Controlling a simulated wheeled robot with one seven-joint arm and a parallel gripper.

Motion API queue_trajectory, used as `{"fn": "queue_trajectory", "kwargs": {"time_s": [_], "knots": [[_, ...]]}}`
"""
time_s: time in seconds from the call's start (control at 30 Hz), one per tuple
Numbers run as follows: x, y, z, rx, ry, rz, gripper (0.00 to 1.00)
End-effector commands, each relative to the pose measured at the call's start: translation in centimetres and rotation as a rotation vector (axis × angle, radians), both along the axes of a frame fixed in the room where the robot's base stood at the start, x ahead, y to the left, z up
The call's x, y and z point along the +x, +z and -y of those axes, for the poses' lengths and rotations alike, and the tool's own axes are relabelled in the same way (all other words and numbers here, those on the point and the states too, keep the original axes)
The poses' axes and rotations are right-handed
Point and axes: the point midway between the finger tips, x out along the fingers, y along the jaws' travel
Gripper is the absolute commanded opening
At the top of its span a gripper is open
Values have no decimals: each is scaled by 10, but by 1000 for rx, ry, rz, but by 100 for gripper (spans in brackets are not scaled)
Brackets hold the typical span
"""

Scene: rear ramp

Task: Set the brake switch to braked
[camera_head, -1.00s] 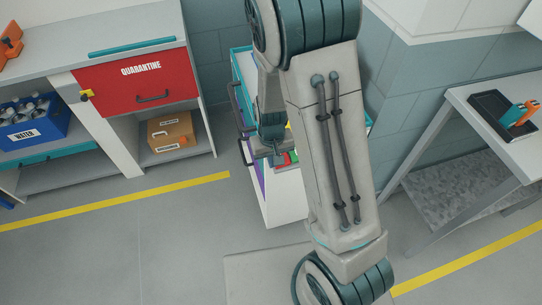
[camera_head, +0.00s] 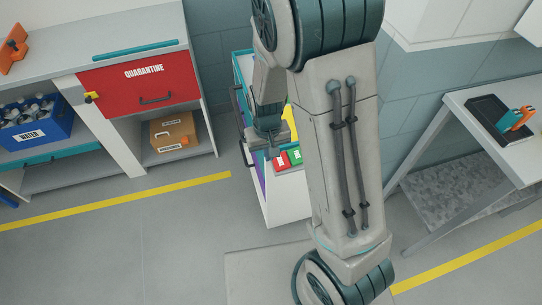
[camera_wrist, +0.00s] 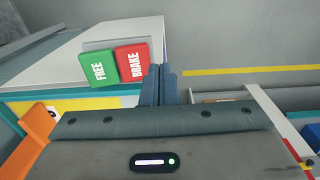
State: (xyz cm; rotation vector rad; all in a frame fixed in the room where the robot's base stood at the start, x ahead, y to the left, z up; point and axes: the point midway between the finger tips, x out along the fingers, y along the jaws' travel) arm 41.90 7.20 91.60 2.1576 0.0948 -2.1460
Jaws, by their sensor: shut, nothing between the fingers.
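The brake switch is a two-part rocker on a grey plate on the white cart (camera_head: 285,207). Its green FREE half (camera_wrist: 99,67) and red BRAKE half (camera_wrist: 132,62) lie side by side in the wrist view. In the head view the red half (camera_head: 281,160) is nearer my gripper than the green half (camera_head: 295,157). I cannot tell which half is pressed in. My gripper (camera_wrist: 158,82) is shut and empty, its fingertips just beside the red half in the wrist view; contact is unclear. In the head view my gripper (camera_head: 270,152) is just left of the switch.
A counter with a red QUARANTINE drawer (camera_head: 140,83) stands at the left, with a blue water crate (camera_head: 37,125) and a cardboard box (camera_head: 173,132) on its shelves. A table with a black tray (camera_head: 490,115) stands at the right. The floor in front is clear.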

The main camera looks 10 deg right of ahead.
Motion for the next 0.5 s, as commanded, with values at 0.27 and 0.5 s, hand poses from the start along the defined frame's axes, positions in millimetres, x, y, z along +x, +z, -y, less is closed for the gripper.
{"fn": "queue_trajectory", "kwargs": {"time_s": [0.27, 0.5], "knots": [[-1, 49, -11, 1, 1, 4, 0], [-2, 75, -16, 0, 1, 1, 0]]}}
